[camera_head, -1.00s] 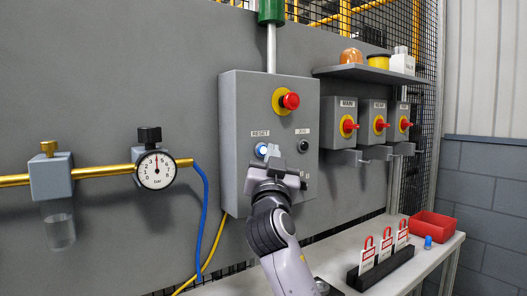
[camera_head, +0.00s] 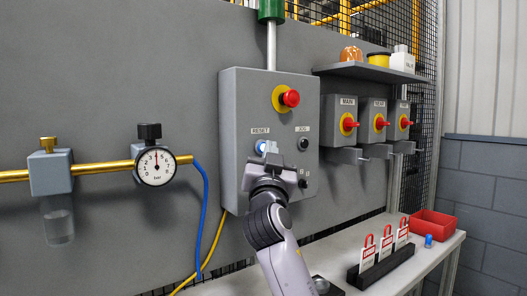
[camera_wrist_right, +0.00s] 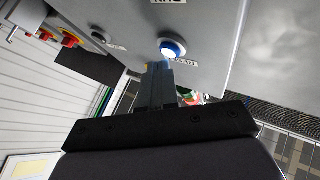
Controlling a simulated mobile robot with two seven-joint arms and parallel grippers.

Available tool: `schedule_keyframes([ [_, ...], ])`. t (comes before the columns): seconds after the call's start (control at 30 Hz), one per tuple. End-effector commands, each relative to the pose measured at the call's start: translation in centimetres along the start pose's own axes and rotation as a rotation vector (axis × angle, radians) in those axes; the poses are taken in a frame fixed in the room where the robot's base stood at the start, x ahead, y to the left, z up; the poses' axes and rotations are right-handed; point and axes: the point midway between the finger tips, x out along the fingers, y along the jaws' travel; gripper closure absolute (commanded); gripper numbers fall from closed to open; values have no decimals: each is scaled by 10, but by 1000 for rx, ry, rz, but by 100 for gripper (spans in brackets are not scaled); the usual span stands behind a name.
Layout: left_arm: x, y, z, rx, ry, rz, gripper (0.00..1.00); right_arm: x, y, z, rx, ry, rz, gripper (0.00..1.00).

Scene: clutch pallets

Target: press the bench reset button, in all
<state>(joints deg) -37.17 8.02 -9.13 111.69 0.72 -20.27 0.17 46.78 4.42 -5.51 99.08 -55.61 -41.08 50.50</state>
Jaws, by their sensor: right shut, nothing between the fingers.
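The reset button (camera_head: 261,146) glows blue-white under its RESET label on the grey control box (camera_head: 237,110). My left gripper is out of view.
A red emergency button (camera_head: 290,98) sits above on the same box, and a dark JOG button (camera_head: 303,145) is close to the right of my fingers. Red-switch boxes (camera_head: 341,109) stand further right. A bench (camera_head: 338,267) with a lock rack (camera_head: 382,266) lies below.

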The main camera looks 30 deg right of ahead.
Motion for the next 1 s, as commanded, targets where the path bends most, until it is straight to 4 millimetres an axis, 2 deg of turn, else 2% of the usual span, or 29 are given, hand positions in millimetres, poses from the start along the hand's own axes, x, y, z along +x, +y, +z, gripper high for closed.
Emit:
schedule_keyframes([
  [1.0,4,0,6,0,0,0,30,6,-4,4,0,1,1,100],
])
